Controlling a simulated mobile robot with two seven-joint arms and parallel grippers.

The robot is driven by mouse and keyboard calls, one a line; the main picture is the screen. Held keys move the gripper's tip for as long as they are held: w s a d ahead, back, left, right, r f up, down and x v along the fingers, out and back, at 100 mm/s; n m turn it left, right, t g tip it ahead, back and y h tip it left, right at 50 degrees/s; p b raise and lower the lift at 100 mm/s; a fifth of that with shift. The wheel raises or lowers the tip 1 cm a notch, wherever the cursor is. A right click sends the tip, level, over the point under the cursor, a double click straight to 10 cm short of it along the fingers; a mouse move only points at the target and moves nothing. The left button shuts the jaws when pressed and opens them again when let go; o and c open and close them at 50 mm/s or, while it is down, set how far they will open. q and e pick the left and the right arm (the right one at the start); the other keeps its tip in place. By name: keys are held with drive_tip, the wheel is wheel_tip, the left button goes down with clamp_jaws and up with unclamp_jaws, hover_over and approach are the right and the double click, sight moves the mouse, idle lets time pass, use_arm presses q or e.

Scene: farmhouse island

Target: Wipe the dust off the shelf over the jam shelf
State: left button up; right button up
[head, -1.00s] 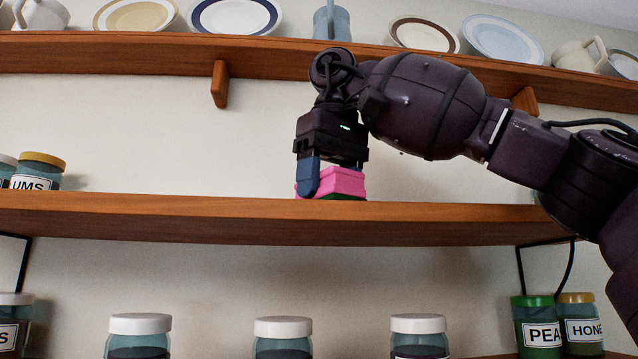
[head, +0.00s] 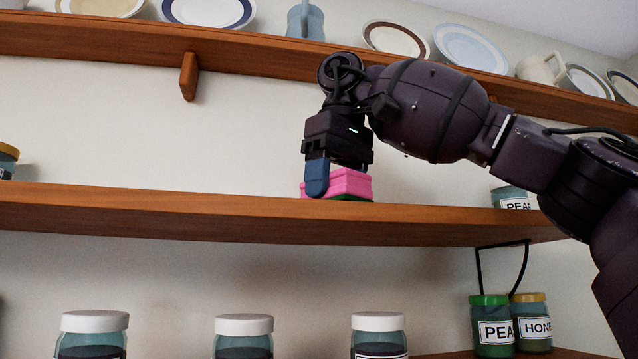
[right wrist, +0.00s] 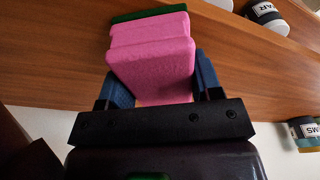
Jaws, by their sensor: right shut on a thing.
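The middle wooden shelf (head: 200,213) runs across the head view, above a lower row of jars. My right gripper (head: 333,182) points down over it, shut on a pink sponge (head: 352,184) with a green underside. The sponge sits at the shelf's top, apparently touching it. In the right wrist view the pink sponge (right wrist: 152,55) is between my blue fingers (right wrist: 160,88), over the shelf board (right wrist: 60,60). The shelf's top surface is hidden in the head view, and I cannot make out dust in either view. My left gripper is not in view.
A jar (head: 511,197) stands on this shelf to the right, behind my arm, and a yellow-lidded jar (head: 7,160) at the far left. An upper shelf (head: 110,48) holds plates and mugs. White-lidded jars (head: 243,325) stand below. The shelf between sponge and left jar looks clear.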

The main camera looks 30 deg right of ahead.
sight(366, 190)
drive_tip(key=shift+s+d, duration=0.3)
drive_tip(key=shift+d, duration=0.75)
drive_tip(key=shift+s+d, duration=0.25)
drive_tip(key=shift+d, duration=0.8)
drive_tip(key=shift+d, duration=0.1)
drive_tip(key=shift+s+d, duration=0.25)
drive_tip(key=shift+d, duration=0.5)
drive_tip(key=shift+s+d, duration=0.2)
drive_tip(key=shift+d, duration=0.5)
drive_tip(key=shift+w+a+f, duration=0.1)
drive_tip(key=shift+w+a, duration=0.1)
drive_tip(key=shift+a, duration=0.55)
drive_tip(key=shift+w+a+f, duration=0.1)
drive_tip(key=shift+w+a, duration=0.1)
drive_tip(key=shift+a, duration=0.5)
drive_tip(key=shift+a, duration=0.1)
drive_tip(key=shift+a, duration=0.2)
drive_tip(key=shift+w+a+r, duration=0.1)
drive_tip(key=shift+w+a, duration=0.3)
drive_tip(key=shift+a, duration=0.75)
drive_tip(key=shift+w+a+r, duration=0.1)
drive_tip(key=shift+w+a, duration=0.25)
drive_tip(key=shift+a, duration=0.8)
drive_tip(key=shift+w+a+r, duration=0.1)
drive_tip(key=shift+w+a, duration=0.3)
drive_tip(key=shift+a, duration=0.75)
